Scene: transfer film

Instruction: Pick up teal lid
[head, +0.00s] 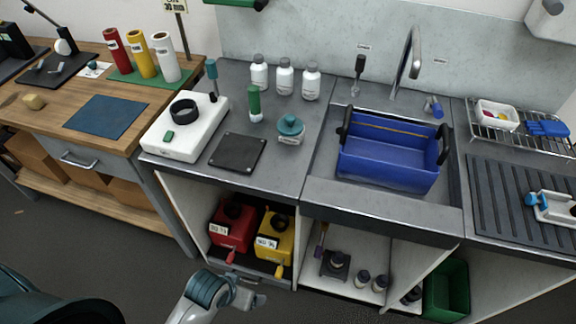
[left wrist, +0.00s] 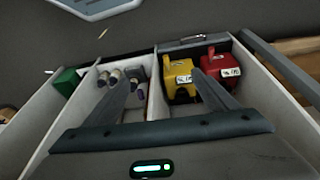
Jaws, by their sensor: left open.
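The teal lid (head: 291,124) sits on a small clear jar (head: 290,138) on the grey counter, left of the sink, in the head view. My left gripper (head: 248,292) is low in front of the counter's open shelves, well below and apart from the lid. In the left wrist view its two fingers (left wrist: 168,82) are spread with nothing between them, facing the lower compartments. The lid does not show in the left wrist view. My right gripper is not in view.
A black square pad (head: 238,152) and a green-capped tube (head: 254,104) are near the jar. White bottles (head: 285,78) stand behind it. A blue crate (head: 385,165) sits in the sink. Red (head: 232,228) and yellow (head: 272,240) containers fill a lower compartment.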

